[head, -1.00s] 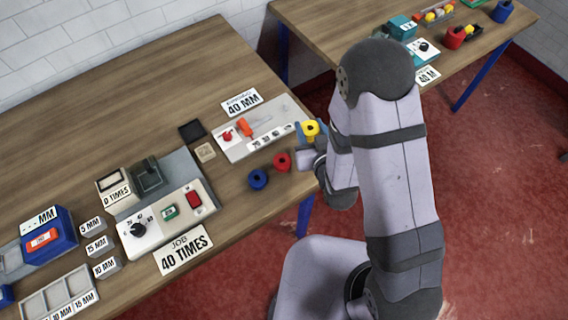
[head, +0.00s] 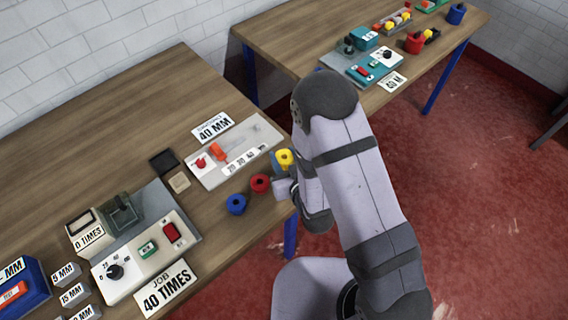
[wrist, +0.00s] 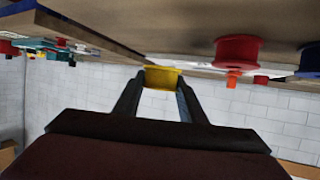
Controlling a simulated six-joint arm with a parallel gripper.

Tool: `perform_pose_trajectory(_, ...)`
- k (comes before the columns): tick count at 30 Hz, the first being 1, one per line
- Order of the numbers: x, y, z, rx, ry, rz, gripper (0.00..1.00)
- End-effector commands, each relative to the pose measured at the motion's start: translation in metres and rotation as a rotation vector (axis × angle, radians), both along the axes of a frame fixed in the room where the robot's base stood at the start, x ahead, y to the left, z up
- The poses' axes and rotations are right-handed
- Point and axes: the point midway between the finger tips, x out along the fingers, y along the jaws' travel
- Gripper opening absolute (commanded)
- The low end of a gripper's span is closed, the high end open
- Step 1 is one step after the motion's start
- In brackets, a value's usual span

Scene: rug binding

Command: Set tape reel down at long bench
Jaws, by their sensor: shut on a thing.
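The yellow tape reel (head: 284,158) is held in my gripper (head: 280,172), at the right edge of the near wooden bench (head: 130,100). In the wrist view the yellow reel (wrist: 161,77) sits between the two fingertips (wrist: 160,88), which are shut on it. A red reel (head: 260,183) and a blue reel (head: 236,204) stand on the near bench, just left of my gripper. I cannot tell whether the yellow reel touches the bench. My arm partly hides the gripper in the head view.
A grey board with a 40 MM card (head: 213,127) lies behind the reels. A control box (head: 145,250) and a 40 TIMES card (head: 167,288) are at the front. A second bench (head: 290,40) with a teal machine (head: 365,65) stands beyond a gap.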

Motion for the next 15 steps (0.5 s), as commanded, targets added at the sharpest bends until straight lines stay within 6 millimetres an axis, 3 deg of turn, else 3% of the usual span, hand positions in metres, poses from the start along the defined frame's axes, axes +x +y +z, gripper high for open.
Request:
perform_pose_trajectory(5,0.000,0.000,-0.003,0.000,0.000,0.000,0.06)
perform_pose_trajectory(15,-0.001,0.000,-0.031,-0.001,0.003,0.000,0.06)
